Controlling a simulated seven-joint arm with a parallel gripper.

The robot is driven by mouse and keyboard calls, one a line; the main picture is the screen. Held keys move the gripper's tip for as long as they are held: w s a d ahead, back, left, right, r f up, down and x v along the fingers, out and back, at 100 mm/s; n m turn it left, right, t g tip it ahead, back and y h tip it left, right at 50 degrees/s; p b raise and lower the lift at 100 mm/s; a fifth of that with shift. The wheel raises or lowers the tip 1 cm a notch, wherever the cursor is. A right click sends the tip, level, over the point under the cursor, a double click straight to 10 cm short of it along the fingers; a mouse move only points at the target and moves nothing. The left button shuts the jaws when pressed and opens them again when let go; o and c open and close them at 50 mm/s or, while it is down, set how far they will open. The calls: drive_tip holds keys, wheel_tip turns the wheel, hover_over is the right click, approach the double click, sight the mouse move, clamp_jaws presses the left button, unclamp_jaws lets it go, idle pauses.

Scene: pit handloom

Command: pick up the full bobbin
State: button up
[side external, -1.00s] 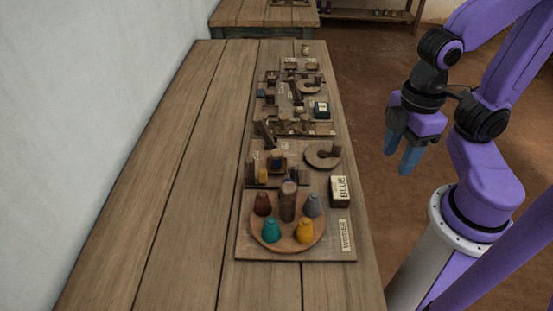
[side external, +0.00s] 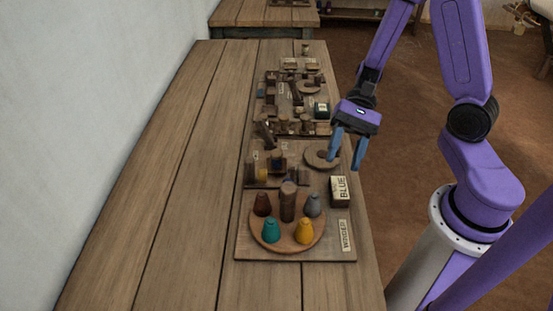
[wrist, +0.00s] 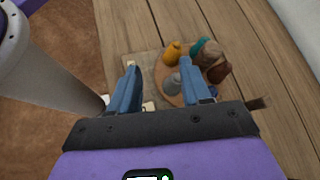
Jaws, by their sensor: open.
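I cannot tell which piece is the full bobbin. Coloured cone-shaped pieces stand on a round wooden tray (side external: 285,243) around a brown post (side external: 288,202): teal (side external: 271,230), yellow (side external: 304,231), grey (side external: 312,205) and dark red (side external: 262,205). In the wrist view the yellow one (wrist: 174,50) and grey one (wrist: 172,83) show near my right-hand finger. My gripper (side external: 346,162) is open and empty, pointing down near the table's right edge, beside a round wooden disc (side external: 315,160). It also shows open in the wrist view (wrist: 159,68).
A box labelled BLUE (side external: 340,191) stands right of the tray. Boards with small wooden blocks, pegs and dark parts (side external: 290,120) run back along the table. The table's left side (side external: 180,190) is clear, with a white wall beyond it.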

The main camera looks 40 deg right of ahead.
sight(274, 157)
drive_tip(key=w+d+f+m+t, duration=0.1)
drive_tip(key=w+d+m+t, duration=0.2)
drive_tip(key=w+m, duration=0.1)
drive_tip(key=w+d+f+m+t+y, duration=0.1)
drive_tip(key=w+d+f+m+t, duration=0.1)
drive_tip(key=w+d+m+t, duration=0.1)
drive_tip(key=w+d+f+m+t, duration=0.2)
drive_tip(key=w+d+m+t, duration=0.2)
drive_tip(key=m, duration=0.3)
drive_tip(key=shift+w+f+t, duration=0.25)
drive_tip(key=shift+w+t, duration=0.05)
drive_tip(key=shift+w, duration=0.25)
drive_tip(key=shift+w+f, duration=0.1)
drive_tip(key=shift+w, duration=0.05)
drive_tip(key=x, duration=1.2)
drive_tip(key=shift+a, duration=0.1)
drive_tip(key=x, duration=0.4)
drive_tip(key=shift+w+a+f, duration=0.15)
drive_tip(key=shift+a+f, duration=0.05)
drive_tip(key=shift+a, duration=0.25)
drive_tip(key=c, duration=0.7)
